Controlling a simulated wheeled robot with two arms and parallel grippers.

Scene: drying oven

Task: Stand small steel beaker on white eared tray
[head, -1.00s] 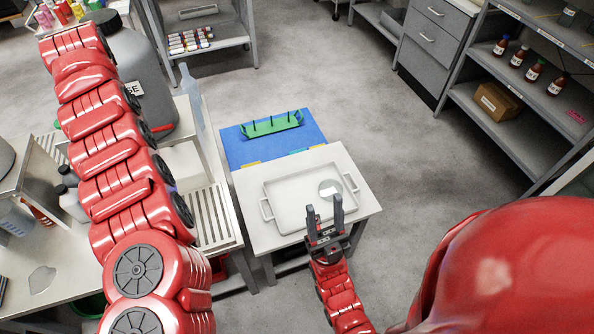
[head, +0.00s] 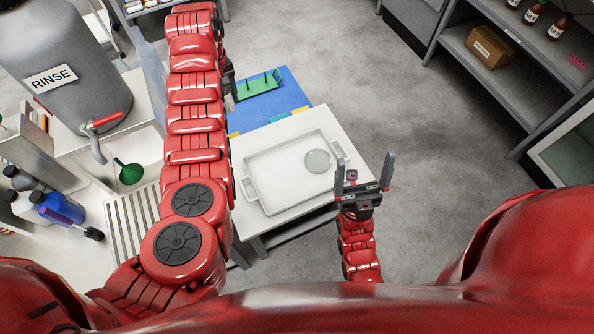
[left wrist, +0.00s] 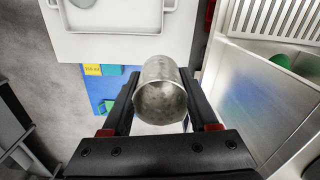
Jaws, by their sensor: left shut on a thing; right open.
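My left gripper (left wrist: 160,80) is shut on the small steel beaker (left wrist: 160,100), a grey metal cylinder seen in the left wrist view. In the head view my left arm hides the beaker and most of this gripper. The white eared tray (head: 252,163) lies on a white table, with a handle at each end. It also shows at the top of the left wrist view (left wrist: 112,27), apart from the beaker. A round clear dish (head: 318,161) sits at the tray's right side. My right gripper (head: 364,172) is open and empty by the table's right front edge.
Behind the tray is a blue mat (head: 270,105) with a green rack (head: 259,84). At left stand a grey RINSE container (head: 65,70) with a red-handled tap, a green funnel (head: 129,172) and bottles. The tray's middle and left are bare.

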